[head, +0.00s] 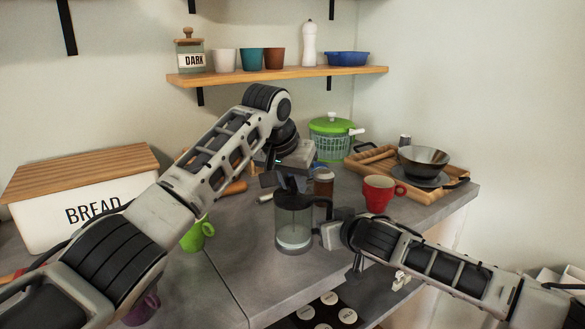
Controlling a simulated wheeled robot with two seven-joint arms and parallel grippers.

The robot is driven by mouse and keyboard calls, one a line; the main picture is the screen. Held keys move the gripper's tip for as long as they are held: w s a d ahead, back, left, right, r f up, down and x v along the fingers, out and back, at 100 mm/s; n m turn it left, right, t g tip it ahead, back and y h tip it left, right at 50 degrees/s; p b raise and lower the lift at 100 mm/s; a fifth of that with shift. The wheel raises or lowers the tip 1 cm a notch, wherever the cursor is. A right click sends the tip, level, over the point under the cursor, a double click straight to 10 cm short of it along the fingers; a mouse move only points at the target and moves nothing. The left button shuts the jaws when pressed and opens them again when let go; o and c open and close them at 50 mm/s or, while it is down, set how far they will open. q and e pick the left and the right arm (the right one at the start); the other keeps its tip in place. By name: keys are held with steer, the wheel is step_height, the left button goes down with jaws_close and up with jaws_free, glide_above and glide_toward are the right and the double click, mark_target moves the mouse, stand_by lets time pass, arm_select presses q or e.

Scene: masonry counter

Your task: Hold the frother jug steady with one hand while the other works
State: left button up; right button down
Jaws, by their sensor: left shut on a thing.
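The frother jug (294,232) is a clear glass cylinder with a dark top and a dark handle on its right side. It stands upright on the grey counter (238,267). My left gripper (286,182) comes down from above and is shut at the top of the jug; its fingers and the jug's top part overlap, so the exact grip is hard to see. My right gripper (326,233) is low at the jug's right side, by the lower end of the handle. Whether its fingers close on the handle is not clear.
A red mug (379,193) and a wooden tray (436,194) with a dark bowl (423,158) stand to the right. A green-lidded spinner (331,141) and a brown jar (323,182) are behind. A green mug (195,236) and a bread box (95,204) are left. The counter's front edge is close.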

arm_select(q)
steer(key=shift+f, duration=0.15)
step_height(320, 180, up, 8)
steer(key=shift+f, duration=0.25)
step_height(320, 180, down, 8)
steer(key=shift+r, duration=0.25)
stand_by(0.4)
